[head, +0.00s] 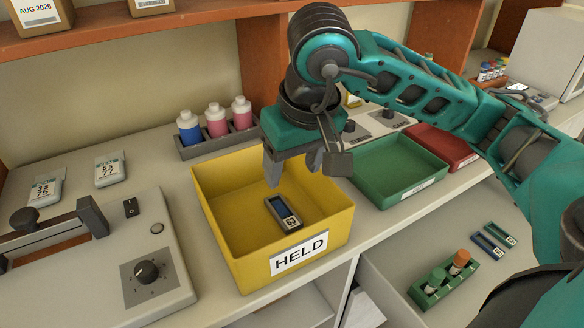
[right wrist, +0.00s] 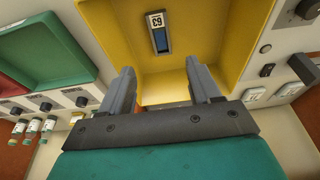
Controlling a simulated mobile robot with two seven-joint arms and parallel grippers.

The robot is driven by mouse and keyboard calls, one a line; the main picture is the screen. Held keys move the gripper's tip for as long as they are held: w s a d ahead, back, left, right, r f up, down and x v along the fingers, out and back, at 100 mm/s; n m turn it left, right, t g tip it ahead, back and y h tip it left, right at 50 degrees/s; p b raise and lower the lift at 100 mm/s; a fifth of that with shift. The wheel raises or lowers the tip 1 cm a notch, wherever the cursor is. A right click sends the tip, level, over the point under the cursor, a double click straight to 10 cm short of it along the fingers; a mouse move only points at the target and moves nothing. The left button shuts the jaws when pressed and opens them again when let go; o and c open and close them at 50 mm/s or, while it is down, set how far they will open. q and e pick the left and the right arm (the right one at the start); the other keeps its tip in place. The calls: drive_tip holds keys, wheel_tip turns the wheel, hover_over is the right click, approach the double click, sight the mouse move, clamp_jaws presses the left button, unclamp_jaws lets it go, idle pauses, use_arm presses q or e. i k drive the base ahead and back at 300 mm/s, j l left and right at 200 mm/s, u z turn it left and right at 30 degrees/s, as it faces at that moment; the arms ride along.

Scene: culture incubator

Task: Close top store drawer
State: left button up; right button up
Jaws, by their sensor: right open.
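An open drawer (head: 400,262) shows at the lower right of the head view, pulled out below the counter edge. It holds a green rack (head: 432,290) with a green-capped and an orange-capped vial, and two small flat tags (head: 496,238). Whether it is the top store drawer's full extent is hidden, as my right arm covers its right side. My right gripper (head: 293,170) is open and empty above the yellow HELD bin (head: 230,245), apart from the drawer. In the right wrist view its fingers (right wrist: 160,72) stand apart over the bin. My left gripper is out of view.
A dark device labelled 63 (head: 283,214) lies in the yellow bin. Green (head: 385,190) and red (head: 465,150) trays stand to its right. A bottle rack (head: 240,140) stands behind. A machine with a knob (head: 147,272) is at left.

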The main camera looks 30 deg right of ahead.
sight(386, 271)
drive_tip(key=k, duration=1)
